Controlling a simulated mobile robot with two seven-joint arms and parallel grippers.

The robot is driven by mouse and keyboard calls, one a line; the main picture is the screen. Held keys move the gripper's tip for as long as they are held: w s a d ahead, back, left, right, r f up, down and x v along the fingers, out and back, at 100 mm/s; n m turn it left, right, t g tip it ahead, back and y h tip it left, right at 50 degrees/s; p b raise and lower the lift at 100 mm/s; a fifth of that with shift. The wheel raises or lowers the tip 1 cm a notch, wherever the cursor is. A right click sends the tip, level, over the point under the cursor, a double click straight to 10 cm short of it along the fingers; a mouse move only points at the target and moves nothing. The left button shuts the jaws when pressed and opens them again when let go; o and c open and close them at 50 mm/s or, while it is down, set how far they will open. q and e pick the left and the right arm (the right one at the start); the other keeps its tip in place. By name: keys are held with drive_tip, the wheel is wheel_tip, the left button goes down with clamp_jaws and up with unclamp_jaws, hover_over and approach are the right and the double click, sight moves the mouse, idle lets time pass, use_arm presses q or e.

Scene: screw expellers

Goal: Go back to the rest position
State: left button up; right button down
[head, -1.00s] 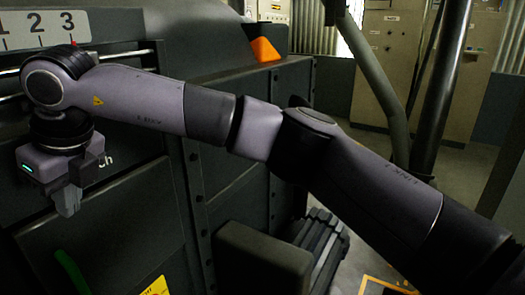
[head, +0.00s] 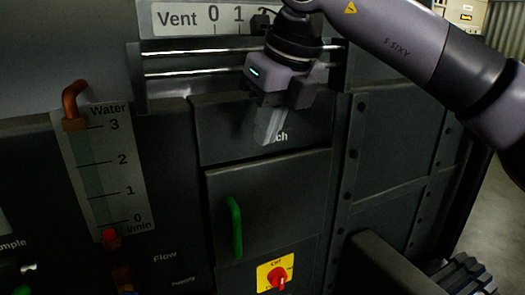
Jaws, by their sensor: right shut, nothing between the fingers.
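My right gripper (head: 268,125) is in the head view, in front of the dark machine panel (head: 230,172). Its fingers point down, are shut and hold nothing. It covers part of the lettering on the panel behind it. My right arm comes in from the right edge above it. My left gripper is not in view.
A Vent scale (head: 190,18) with two metal rails (head: 200,71) is behind my wrist. A Water gauge (head: 108,165) with an orange pipe (head: 74,100) stands left. Below are a green handle (head: 235,228) and a red switch on a yellow plate (head: 275,273). Floor shows at right.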

drive_tip(key=s+a+f+n+g+y, duration=0.1)
drive_tip(key=s+a+f+g+y, duration=0.7)
drive_tip(key=a+y, duration=0.25)
drive_tip(key=w+d+f+m+t+h+p, duration=0.1)
drive_tip(key=w+d+f+m+t, duration=0.1)
drive_tip(key=d+f+m+t, duration=0.55)
drive_tip(key=w+d+f+m+t+h, duration=0.1)
drive_tip(key=w+d+f+m+t, duration=0.2)
drive_tip(key=m+t, duration=0.85)
drive_tip(key=w+d+f+m+t+p, duration=0.1)
drive_tip(key=d+f+m+t, duration=0.45)
drive_tip(key=m, duration=0.85)
drive_tip(key=s+d+f+m+g+h, duration=0.3)
drive_tip(key=s+f, duration=0.3)
drive_tip(key=f, duration=0.2)
drive_tip(key=s+d+f+m+g+h, duration=0.3)
drive_tip(key=s+d+f, duration=0.3)
drive_tip(key=f, duration=0.2)
drive_tip(key=s+d+f+m+g+h, duration=0.3)
drive_tip(key=s+f, duration=0.3)
drive_tip(key=f, duration=0.3)
drive_tip(key=shift+d, duration=0.85)
